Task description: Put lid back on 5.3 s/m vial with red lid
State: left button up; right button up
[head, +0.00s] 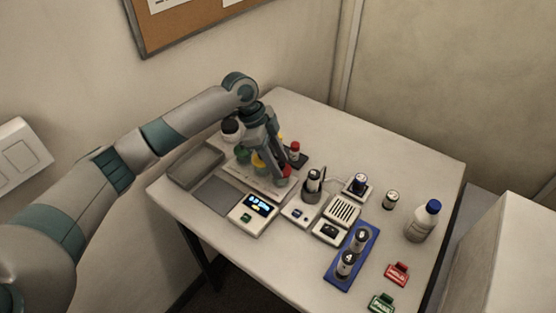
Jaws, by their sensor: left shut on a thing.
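My left gripper (277,178) reaches down from the left over the colored-lid items at the back of the table. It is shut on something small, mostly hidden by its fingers. A red piece (286,169) shows right at the fingertips and looks like a red lid. Just behind it, a vial with a red top (295,150) stands upright by a dark base. Green (242,155) and yellow (258,163) lids show to the left of the fingers on a pale rack. Labels are too small to read. My right gripper is not in view.
A grey tray (196,163) and a scale with lit display (256,206) lie left. The table's back right is clear.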

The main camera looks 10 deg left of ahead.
pick_arm(q)
jog(key=o, duration=1.7)
jog(key=shift+c, duration=0.2)
jog(key=shift+r, duration=0.15)
jog(key=shift+r+p, duration=3.25)
jog(key=shift+r, duration=0.15)
grip_shut()
jog(key=shift+f+b, duration=0.9)
jog(key=shift+f, duration=1.3)
